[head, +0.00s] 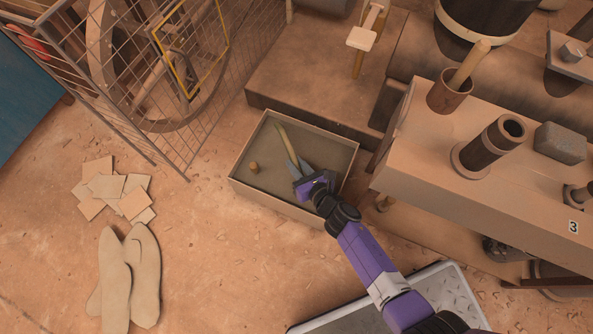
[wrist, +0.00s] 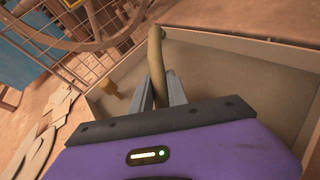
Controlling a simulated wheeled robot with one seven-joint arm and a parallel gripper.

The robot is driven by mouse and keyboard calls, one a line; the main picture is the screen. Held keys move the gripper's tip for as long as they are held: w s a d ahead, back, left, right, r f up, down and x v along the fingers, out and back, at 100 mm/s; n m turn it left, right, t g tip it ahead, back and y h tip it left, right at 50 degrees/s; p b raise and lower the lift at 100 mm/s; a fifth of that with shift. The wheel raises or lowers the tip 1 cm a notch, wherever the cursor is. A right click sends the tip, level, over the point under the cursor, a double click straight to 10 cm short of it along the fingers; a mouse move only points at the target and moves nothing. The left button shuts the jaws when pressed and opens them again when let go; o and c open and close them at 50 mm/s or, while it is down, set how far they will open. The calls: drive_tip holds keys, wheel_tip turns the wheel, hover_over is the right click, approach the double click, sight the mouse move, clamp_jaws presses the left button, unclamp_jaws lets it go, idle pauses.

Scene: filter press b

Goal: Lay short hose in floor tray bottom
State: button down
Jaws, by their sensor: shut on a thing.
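The short hose (head: 282,136) is a tan, slightly curved tube. My gripper (head: 295,166) is shut on it inside the outline of the floor tray (head: 341,163), a shallow open box with a grey-brown bottom. In the wrist view the hose (wrist: 157,55) stands up between my two grey fingers (wrist: 163,88), its far end bent over near the tray's far wall (wrist: 240,55). The hose's lower end is hidden behind my gripper body. I cannot tell whether the hose touches the tray bottom.
A small tan-brown peg-like piece (head: 253,167) is in the tray's left part; it also shows in the wrist view (wrist: 112,88). A wire cage (head: 150,100) stands behind left. A bench (head: 430,165) with pipe stubs is close on the right. Flat squares (head: 112,188) and insoles (head: 130,270) lie left.

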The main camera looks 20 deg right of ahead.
wheel_tip(320, 180, down, 4)
drive_tip(key=b, duration=0.3)
drive_tip(key=c, duration=1.3)
unclamp_jaws()
drive_tip(key=shift+f, duration=0.15)
drive_tip(key=shift+s+r, duration=0.25)
drive_tip(key=shift+r, duration=0.05)
drive_tip(key=p+v, duration=0.5)
drive_tip(key=v, duration=0.6)
drive_tip(key=shift+s, duration=0.2)
drive_tip(key=shift+d, duration=0.1)
